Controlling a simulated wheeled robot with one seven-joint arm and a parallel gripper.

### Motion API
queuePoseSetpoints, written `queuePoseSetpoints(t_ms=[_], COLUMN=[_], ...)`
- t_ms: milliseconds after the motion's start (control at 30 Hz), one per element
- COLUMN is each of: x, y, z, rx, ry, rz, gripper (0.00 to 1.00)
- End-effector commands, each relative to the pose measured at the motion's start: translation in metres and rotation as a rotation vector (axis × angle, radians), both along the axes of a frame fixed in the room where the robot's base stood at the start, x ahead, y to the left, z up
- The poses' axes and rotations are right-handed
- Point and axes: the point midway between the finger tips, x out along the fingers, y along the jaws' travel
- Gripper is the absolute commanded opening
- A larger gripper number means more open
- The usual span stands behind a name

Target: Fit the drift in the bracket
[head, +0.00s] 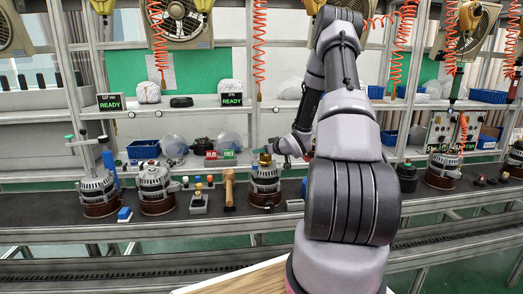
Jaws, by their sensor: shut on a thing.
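My gripper (272,149) is small and far off in the head view, at the end of my arm over the bench. It is shut on a small brass-coloured piece, which I take to be the drift (265,158). This piece is right above an alternator (264,183) with a silver body and a dark brown base, whose upper part I take to be the bracket. I cannot tell whether the drift touches the bracket or is inside it. The fingertips are too small to make out clearly.
More alternators stand on the dark bench to the left (155,188) and right (442,170). A wooden-handled mallet (229,188) and a small block with coloured pegs (198,200) stand left of the gripper. A blue bin (143,150) is behind. Orange coiled hoses (259,45) hang above.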

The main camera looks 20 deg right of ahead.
Motion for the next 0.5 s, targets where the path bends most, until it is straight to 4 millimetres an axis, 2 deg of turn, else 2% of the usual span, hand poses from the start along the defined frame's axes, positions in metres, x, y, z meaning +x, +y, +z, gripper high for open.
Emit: queuePoseSetpoints(t_ms=[367, 400, 467, 500], x=[0.0003, 0.0004, 0.0004, 0.0004], y=[-0.0001, -0.0001, -0.0001, -0.0001], z=[-0.0088, -0.0088, -0.0086, -0.0086], rx=[-0.001, -0.001, -0.001, -0.001], ry=[-0.001, -0.002, -0.002, -0.001], rz=[-0.001, -0.001, -0.001, -0.001], gripper=[0.0, 0.5, 0.73, 0.78])
